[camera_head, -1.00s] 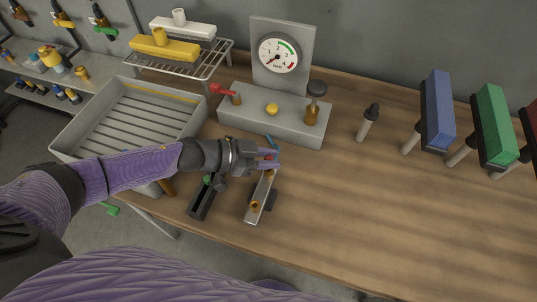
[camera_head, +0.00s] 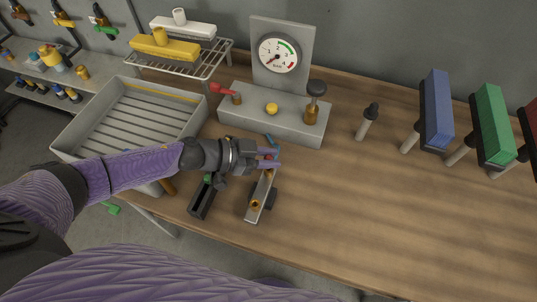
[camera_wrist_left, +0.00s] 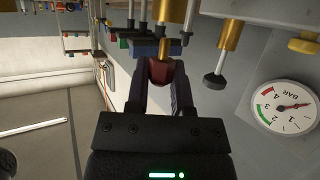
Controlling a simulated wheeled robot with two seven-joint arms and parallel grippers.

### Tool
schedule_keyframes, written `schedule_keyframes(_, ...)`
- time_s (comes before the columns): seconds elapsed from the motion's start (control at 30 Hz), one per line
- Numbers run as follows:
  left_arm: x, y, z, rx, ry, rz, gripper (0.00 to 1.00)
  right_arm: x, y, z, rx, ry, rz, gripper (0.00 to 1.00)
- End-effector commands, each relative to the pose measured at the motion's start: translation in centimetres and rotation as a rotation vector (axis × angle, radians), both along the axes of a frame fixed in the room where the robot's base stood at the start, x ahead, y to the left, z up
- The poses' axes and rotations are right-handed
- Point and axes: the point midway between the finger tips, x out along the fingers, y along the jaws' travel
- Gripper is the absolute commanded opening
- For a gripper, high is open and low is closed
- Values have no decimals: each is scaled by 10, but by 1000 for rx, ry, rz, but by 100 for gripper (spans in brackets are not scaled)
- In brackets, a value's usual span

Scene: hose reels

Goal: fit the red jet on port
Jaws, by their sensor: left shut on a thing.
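My left gripper (camera_head: 272,160) is over the far end of a grey metal bar (camera_head: 259,204) with brass ports (camera_head: 255,204). It is shut on the red jet (camera_wrist_left: 161,72), which shows between its fingers (camera_wrist_left: 160,78) in the left wrist view. Just past the jet is a brass piece (camera_wrist_left: 170,12) with a thin lower end. The jet and this brass piece line up closely; I cannot tell whether they touch. In the head view the fingers hide most of the jet. My right gripper is not in view.
A black slotted holder (camera_head: 201,200) lies left of the bar. Behind stands a grey block (camera_head: 250,117) with a red lever and a pressure gauge (camera_head: 279,53). A grey tray (camera_head: 68,137) is at left. The table's right side is clear in front of the blue block (camera_head: 437,108).

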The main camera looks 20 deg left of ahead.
Motion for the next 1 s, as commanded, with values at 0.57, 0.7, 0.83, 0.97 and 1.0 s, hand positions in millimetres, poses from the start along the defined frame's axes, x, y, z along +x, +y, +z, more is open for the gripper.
schedule_keyframes(0.57,0,0,-15,0,1,0,0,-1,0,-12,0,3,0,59)
schedule_keyframes(0.7,0,0,-19,0,1,0,0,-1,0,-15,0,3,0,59)
schedule_keyframes(0.83,0,0,-22,-1,0,0,0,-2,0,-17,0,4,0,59)
schedule_keyframes(0.97,0,0,-25,-1,0,0,0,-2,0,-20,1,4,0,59)
schedule_keyframes(1.0,0,0,-26,-1,0,0,0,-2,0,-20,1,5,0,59)
